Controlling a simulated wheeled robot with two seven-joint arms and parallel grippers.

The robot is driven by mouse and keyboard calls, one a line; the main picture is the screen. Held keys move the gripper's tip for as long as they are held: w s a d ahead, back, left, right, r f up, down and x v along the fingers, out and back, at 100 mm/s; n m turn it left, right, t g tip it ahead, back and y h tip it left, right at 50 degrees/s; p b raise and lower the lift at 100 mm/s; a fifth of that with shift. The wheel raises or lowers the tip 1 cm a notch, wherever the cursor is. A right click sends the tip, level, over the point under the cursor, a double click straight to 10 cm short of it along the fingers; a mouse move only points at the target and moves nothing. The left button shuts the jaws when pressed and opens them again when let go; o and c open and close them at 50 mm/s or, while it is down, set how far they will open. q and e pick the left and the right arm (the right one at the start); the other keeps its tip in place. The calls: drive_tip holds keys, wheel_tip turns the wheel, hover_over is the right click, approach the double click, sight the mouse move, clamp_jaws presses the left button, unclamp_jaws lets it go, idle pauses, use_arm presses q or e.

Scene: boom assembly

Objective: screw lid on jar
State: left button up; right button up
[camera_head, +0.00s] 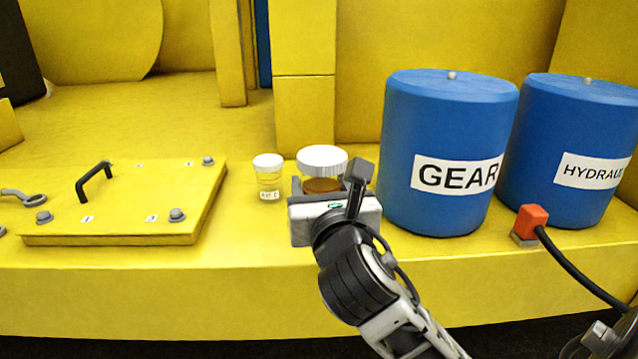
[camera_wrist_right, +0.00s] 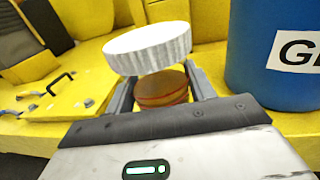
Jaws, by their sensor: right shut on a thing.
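A jar (camera_head: 322,186) with amber contents stands on the yellow ledge, left of the large blue drum. A wide white ribbed lid (camera_head: 322,159) is over its mouth; the lid also shows in the right wrist view (camera_wrist_right: 148,48), looking tilted and shifted left above the amber part (camera_wrist_right: 161,88). I cannot tell whether the lid is seated or threaded. My right gripper (camera_head: 327,186) reaches in from the lower right, its fingers on both sides of the jar below the lid, shut on it. The gripper body hides the jar's lower part. My left gripper is not in view.
A smaller lidded jar (camera_head: 268,177) stands just left. A yellow bolted plate (camera_head: 130,200) with a black handle (camera_head: 93,180) lies further left. Blue drums marked GEAR (camera_head: 449,150) and HYDRAU... (camera_head: 575,150) stand right. A red connector (camera_head: 530,222) with a black cable is at the right.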

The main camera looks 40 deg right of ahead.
drive_tip(key=o, duration=0.4)
drive_tip(key=c, duration=0.6)
drive_tip(key=s+a+f+n+y, duration=0.1)
drive_tip(key=a+f+y, duration=0.1)
drive_tip(key=a+f, duration=0.1)
drive_tip(key=s+a+f+n+t+y, duration=0.1)
drive_tip(key=s+a+f+n+y, duration=0.1)
drive_tip(key=f, duration=0.4)
drive_tip(key=s+a+f+n+y, duration=0.1)
drive_tip(key=s+a+f+y, duration=0.1)
drive_tip(key=a+f+y, duration=0.1)
drive_tip(key=shift+a+f+n+t, duration=0.2)
drive_tip(key=shift+a+f, duration=0.15)
drive_tip(key=shift+f, duration=0.25)
drive_tip(key=shift+a+f+n+t, duration=0.1)
drive_tip(key=shift+a+f+n, duration=0.1)
drive_tip(key=shift+a+f, duration=0.3)
drive_tip(key=shift+d, duration=0.2)
drive_tip(key=a+n+g+y, duration=0.1)
drive_tip(key=a+n+y, duration=0.1)
drive_tip(key=a+y, duration=0.2)
drive_tip(key=a+n+g+y, duration=0.1)
drive_tip(key=a+n+y, duration=0.2)
drive_tip(key=a+y, duration=0.1)
drive_tip(key=w+a+n+g+y, duration=0.1)
drive_tip(key=a+n+g+y, duration=0.1)
drive_tip(key=a, duration=0.4)
drive_tip(key=shift+r+n+y, duration=0.4)
drive_tip(key=shift+n+y, duration=0.1)
drive_tip(key=shift+y, duration=0.5)
